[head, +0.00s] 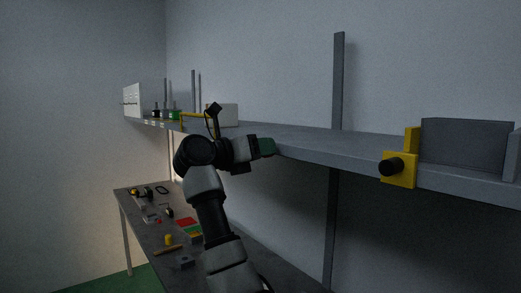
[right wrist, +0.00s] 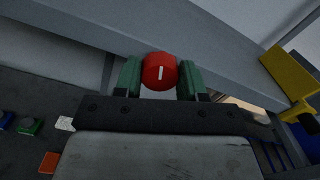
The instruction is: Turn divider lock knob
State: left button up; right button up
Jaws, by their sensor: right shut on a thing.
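A round red knob (right wrist: 160,72) with a short white mark sits between the green fingers of my right gripper (right wrist: 159,80) in the right wrist view. The white mark stands nearly upright in that view. My right gripper is shut on the knob, at the front edge of the grey shelf. A yellow block with a black knob (head: 392,167) is on the shelf edge farther right, apart from the gripper. My left gripper is not in view.
The grey shelf (head: 340,147) runs along the wall, with a grey divider plate (head: 465,141) at right. A white box (head: 222,115) and a yellow bar stand behind my arm. A workbench (head: 150,215) with small parts lies below at left.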

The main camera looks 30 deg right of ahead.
jog(key=m+b, duration=0.2)
jog(key=m, duration=0.8)
jog(key=m+b, duration=0.3)
jog(key=m, duration=0.8)
jog(key=shift+s+f+m+b, duration=0.15)
jog(key=shift+f+m+b, duration=0.05)
jog(key=shift+m+b, duration=0.1)
dwell(0.6)
jog(key=o, duration=0.9)
jog(key=shift+a, duration=0.15)
